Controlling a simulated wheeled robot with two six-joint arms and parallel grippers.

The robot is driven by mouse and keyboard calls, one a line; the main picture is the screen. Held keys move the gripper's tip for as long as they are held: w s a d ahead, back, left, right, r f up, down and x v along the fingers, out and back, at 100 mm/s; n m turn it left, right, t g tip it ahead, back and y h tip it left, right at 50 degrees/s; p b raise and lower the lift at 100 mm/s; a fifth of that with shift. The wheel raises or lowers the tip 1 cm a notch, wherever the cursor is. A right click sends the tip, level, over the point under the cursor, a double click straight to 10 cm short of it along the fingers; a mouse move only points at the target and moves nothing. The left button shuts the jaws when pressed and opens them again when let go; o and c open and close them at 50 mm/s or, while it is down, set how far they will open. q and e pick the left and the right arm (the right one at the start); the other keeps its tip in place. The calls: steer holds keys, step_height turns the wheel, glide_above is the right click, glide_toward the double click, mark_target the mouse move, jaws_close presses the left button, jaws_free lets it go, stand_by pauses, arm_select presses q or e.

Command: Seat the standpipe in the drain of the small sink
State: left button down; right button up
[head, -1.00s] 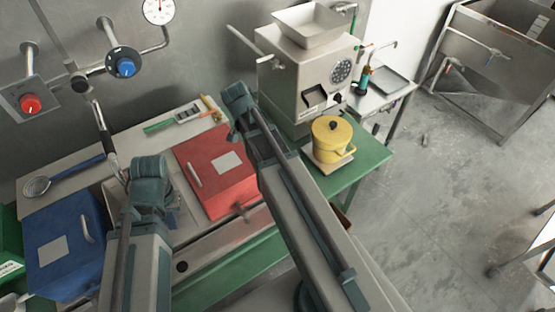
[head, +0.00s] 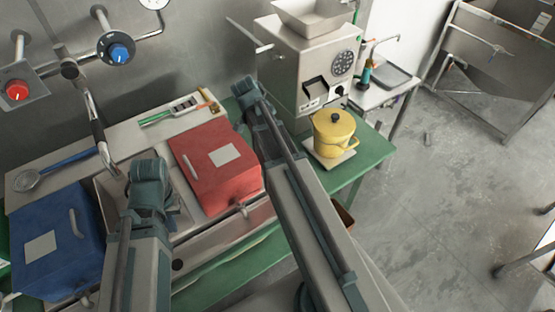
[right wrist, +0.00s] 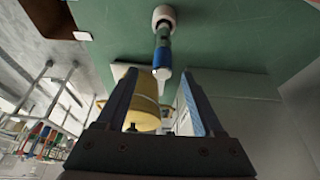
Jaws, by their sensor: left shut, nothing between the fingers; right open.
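In the right wrist view, which is upside down, a slim upright piece (right wrist: 163,48) stands on the green table with a whitish foot, grey-green stem, blue band and pale tip. It may be the standpipe. My right gripper (right wrist: 155,74) is open, its fingers reaching toward it. In the head view my right arm hides that gripper and the piece. A small sink (head: 399,78) with a tap stands beyond the grinder. Another basin (head: 103,190) lies between the blue and red boxes; I cannot tell which is meant. My left gripper (head: 172,198) is shut, empty, mostly hidden over that basin. No drain shows clearly.
The grinder (head: 311,68) and a yellow pot (head: 331,138) stand near the right arm. A red box (head: 205,175), a blue box (head: 62,225) and a ladle (head: 30,181) lie around the left basin. A large sink (head: 490,65) is far right, with open floor before it.

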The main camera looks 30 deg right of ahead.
arm_select(q)
steer(key=shift+f+b, duration=0.8)
steer(key=shift+f, duration=0.55)
arm_select(e)
steer(key=shift+x, duration=1.4)
arm_select(q)
step_height(320, 180, down, 5)
steer(key=b, duration=0.4)
steer(key=shift+r+b, duration=0.2)
steer(key=shift+b, duration=0.1)
arm_select(e)
steer(key=x, duration=0.5)
steer(key=shift+w+d, duration=0.1)
steer(key=shift+w, duration=0.1)
jaws_close()
